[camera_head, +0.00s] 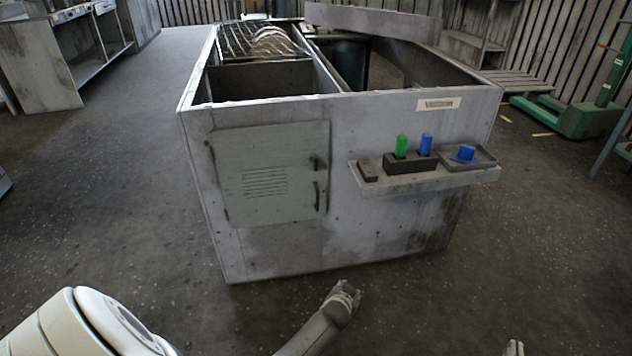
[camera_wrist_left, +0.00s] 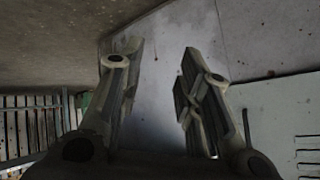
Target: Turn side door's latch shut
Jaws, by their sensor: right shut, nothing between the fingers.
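The side door (camera_head: 268,150) is a grey louvred panel on the front of the blower housing (camera_head: 400,225). It looks closed, flush with the wall. A small dark latch (camera_head: 316,162) is at its right edge, above a dark upright handle (camera_head: 317,196); its exact angle is too small to tell. In the left wrist view my left gripper (camera_wrist_left: 160,60) is open and empty, facing the housing wall; the door (camera_wrist_left: 285,120) is partly visible there.
A shelf (camera_head: 430,182) juts from the housing right of the door. It carries a holder with a green piece (camera_head: 401,146) and a blue piece (camera_head: 425,144), and a tray with another blue piece (camera_head: 466,153). A green jack (camera_head: 580,118) stands at right. Floor in front is clear.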

